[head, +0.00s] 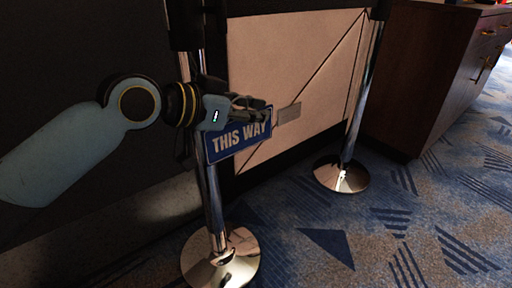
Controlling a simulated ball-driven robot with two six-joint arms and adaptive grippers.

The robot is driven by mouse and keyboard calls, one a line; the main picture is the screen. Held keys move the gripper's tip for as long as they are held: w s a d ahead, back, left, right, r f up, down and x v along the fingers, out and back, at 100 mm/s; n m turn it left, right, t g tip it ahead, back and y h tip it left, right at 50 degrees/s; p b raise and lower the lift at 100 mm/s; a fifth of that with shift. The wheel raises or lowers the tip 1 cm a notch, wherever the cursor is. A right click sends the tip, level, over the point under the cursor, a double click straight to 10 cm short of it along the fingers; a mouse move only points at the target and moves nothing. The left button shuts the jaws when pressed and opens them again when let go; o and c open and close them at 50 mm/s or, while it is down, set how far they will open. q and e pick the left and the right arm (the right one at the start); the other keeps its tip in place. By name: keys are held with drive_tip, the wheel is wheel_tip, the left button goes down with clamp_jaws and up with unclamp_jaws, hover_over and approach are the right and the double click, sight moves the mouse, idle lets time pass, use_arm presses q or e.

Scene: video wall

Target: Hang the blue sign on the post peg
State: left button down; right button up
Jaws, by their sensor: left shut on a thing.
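The blue sign (239,138) with white "THIS WAY" lettering is in the middle of the head view, slightly tilted with its right end higher. My left gripper (262,104) is shut on the sign at its top edge. The sign is in front of or beside the near chrome post (214,205), close to it; I cannot tell whether they touch. The peg is not visible; my gripper and wrist cover part of the post. My right gripper is not in view.
The near post stands on a round chrome base (221,262). A second chrome post (360,95) with a round base (341,174) stands further right. A dark wooden cabinet (425,75) is at the upper right. Patterned blue carpet (390,235) is clear at the lower right.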

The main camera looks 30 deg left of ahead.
use_arm(q)
drive_tip(key=shift+w+f, duration=0.1)
drive_tip(key=shift+f, duration=0.55)
drive_tip(key=a, duration=0.1)
drive_tip(key=w+a, duration=0.1)
drive_tip(key=a, duration=0.1)
drive_tip(key=w+a, duration=0.1)
drive_tip(key=a, duration=0.1)
drive_tip(key=shift+w+b, duration=0.15)
drive_tip(key=shift+b, duration=0.25)
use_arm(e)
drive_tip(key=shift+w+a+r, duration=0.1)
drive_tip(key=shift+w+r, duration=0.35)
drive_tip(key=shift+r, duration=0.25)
